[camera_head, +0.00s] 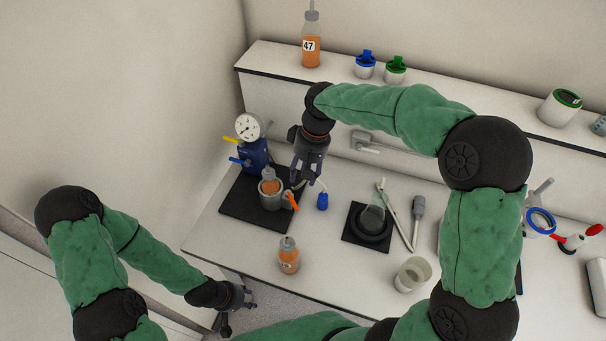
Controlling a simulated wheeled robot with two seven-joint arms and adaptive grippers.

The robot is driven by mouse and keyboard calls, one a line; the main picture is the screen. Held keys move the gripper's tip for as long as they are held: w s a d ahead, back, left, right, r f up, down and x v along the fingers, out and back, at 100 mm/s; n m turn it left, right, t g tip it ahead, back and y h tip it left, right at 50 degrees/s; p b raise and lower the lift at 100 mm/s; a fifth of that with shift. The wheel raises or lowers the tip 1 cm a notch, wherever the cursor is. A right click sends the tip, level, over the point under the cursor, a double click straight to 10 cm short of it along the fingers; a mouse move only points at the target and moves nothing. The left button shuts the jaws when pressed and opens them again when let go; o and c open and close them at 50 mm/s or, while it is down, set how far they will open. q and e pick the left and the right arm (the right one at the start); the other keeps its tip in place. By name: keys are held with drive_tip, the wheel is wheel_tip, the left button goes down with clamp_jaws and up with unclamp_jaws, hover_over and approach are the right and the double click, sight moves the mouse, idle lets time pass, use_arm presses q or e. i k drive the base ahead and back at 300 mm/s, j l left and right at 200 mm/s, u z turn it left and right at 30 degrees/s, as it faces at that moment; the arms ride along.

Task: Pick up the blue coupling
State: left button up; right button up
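The blue coupling (322,201) stands on the white bench, right of the black mat, at the end of a thin pale hose. My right gripper (305,178) reaches down from above, just up and left of the coupling. Its two fingers are apart, with the hose close beside them. I see no contact with the coupling, though the exact gap in depth is unclear. My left gripper (240,310) is low at the left, off the bench's front edge and far from the coupling. Its fingers look spread and empty.
On the black mat (240,207) stand a blue device with a gauge (250,145) and a metal cup (270,193) holding a bottle. An orange sample bottle (288,257) stands near the front edge. A black dish (370,222) is right of the coupling.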

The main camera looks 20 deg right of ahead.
sight(323, 202)
drive_tip(key=k, duration=1)
